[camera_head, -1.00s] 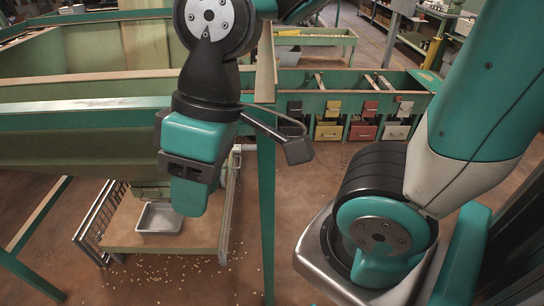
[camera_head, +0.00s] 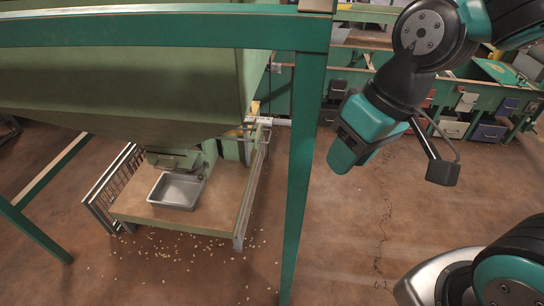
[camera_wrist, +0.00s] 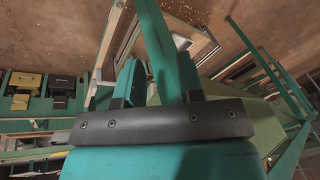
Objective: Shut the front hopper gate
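The front hopper (camera_head: 120,95) is a large green bin with sloping sides at the left of the head view. Its gate area (camera_head: 172,158) is low at the spout, above a grey metal tray (camera_head: 178,190). It is small and shaded; I cannot tell how far the gate is open. My gripper (camera_head: 342,160) hangs in the air right of the hopper's front post, well apart from the gate, fingers pointing down. In the wrist view, its two teal fingers (camera_wrist: 158,65) stand apart with nothing seen held between them.
The green front post (camera_head: 299,170) stands between my gripper and the tray in the head view. The tray sits on a wooden platform (camera_head: 225,205) with side rails. Nuts lie scattered on the floor around it. Smaller bins with coloured drawers stand behind. Floor right of the post is clear.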

